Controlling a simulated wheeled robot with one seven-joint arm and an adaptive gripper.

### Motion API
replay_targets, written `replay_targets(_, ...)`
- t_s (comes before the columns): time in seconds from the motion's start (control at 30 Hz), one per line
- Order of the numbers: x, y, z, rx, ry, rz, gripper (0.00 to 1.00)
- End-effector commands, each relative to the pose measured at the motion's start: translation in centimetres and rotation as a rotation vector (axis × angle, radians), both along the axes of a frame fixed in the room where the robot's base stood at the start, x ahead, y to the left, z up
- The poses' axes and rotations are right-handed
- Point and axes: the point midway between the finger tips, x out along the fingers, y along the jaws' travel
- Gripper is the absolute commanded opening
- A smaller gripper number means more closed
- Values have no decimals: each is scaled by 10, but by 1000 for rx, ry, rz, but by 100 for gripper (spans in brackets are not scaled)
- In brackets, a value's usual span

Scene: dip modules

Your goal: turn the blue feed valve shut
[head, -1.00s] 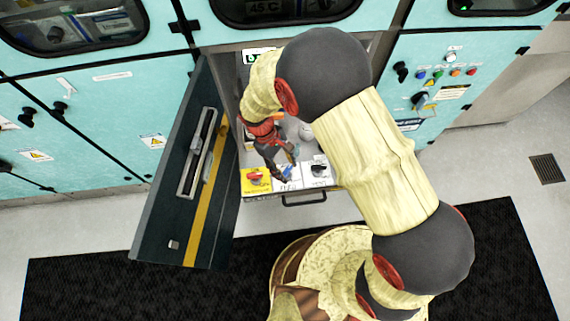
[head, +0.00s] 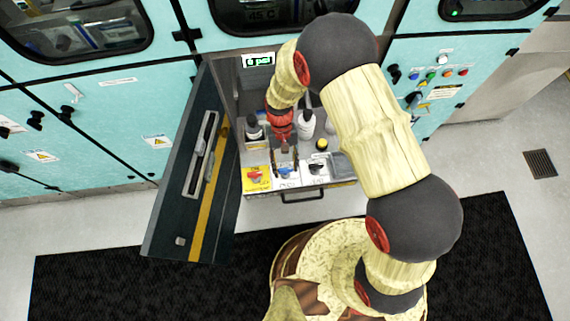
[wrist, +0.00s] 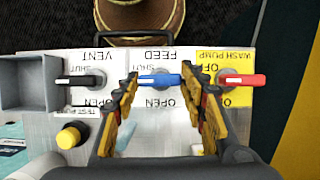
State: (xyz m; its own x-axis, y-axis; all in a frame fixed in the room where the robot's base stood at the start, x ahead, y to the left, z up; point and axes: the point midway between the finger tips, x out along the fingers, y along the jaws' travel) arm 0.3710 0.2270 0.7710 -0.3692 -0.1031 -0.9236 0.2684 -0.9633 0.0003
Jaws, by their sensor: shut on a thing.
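The blue feed valve (wrist: 158,80) is a blue handle on a white FEED plate, between the vent and wash pump plates.
The black vent handle (wrist: 80,80) and red wash pump handle (wrist: 243,80) sit close on either side. A yellow button (wrist: 70,137) and grey tray (wrist: 28,82) are nearby. Bottles (head: 306,124) stand behind. The open cabinet door (head: 190,175) blocks the left. A small display (head: 257,60) is above.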

Motion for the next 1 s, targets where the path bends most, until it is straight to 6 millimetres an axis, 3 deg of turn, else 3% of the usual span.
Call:
replay_targets(0.63,0,0,0,0,-1,-53,17)
replay_targets(0.67,0,0,0,0,-1,-53,43)
replay_targets(1.0,0,0,0,0,0,-51,61)
